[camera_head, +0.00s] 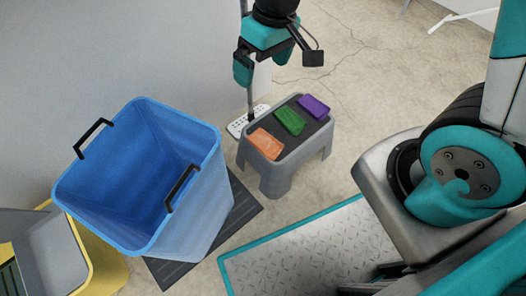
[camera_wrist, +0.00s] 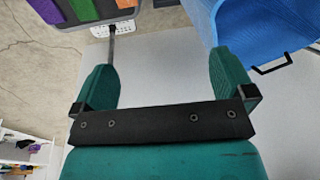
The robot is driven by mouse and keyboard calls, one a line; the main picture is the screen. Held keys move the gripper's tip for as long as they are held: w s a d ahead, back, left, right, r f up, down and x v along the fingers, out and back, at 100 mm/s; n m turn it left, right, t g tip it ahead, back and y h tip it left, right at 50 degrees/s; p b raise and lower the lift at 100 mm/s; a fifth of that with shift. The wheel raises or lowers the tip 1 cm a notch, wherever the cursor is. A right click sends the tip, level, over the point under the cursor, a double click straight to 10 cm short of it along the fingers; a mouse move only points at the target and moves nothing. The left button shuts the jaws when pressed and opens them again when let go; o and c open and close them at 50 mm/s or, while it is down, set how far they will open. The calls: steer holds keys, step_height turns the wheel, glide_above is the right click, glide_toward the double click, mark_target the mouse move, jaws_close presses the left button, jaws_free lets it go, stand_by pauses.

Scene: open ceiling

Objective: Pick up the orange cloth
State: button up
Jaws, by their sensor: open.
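The orange cloth (camera_head: 265,144) lies folded on the near left part of a grey step stool (camera_head: 273,176). A green cloth (camera_head: 289,121) and a purple cloth (camera_head: 314,106) lie beside it in a row on the dark stool top. My gripper (camera_head: 262,78) is open and empty, above and behind the stool in the head view. In the wrist view its two teal fingers (camera_wrist: 166,88) stand wide apart with nothing between them. There the orange cloth shows as a small piece (camera_wrist: 126,4) at the top edge, mostly cut off.
A large open blue bin (camera_head: 139,180) with black handles stands left of the stool on a dark mat (camera_head: 236,208). A yellow and grey container (camera_head: 70,240) is at the lower left. A mop with a flat white head (camera_head: 236,128) stands behind the stool. A grey wall is at the back left.

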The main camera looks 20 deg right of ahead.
steer(key=w+d+f+h+b, duration=0.1)
steer(key=w+d+f+b, duration=0.1)
steer(key=f, duration=0.8)
steer(key=w+d+f+h+b, duration=0.1)
steer(key=w+d+f+b, duration=0.15)
steer(key=f, duration=0.75)
steer(key=b, duration=0.6)
glide_above(266, 141)
steer(key=f, duration=1.1)
steer(key=shift+w+d+f, duration=0.1)
steer(key=shift+d+f, duration=0.1)
steer(key=shift+d, duration=0.1)
steer(key=f+b, duration=0.1)
steer(key=f, duration=0.1)
steer(key=f+b, duration=0.4)
steer(key=shift+a, duration=0.3)
steer(key=shift+r, duration=0.2)
steer(key=c, duration=1)
steer(key=shift+r, duration=0.1)
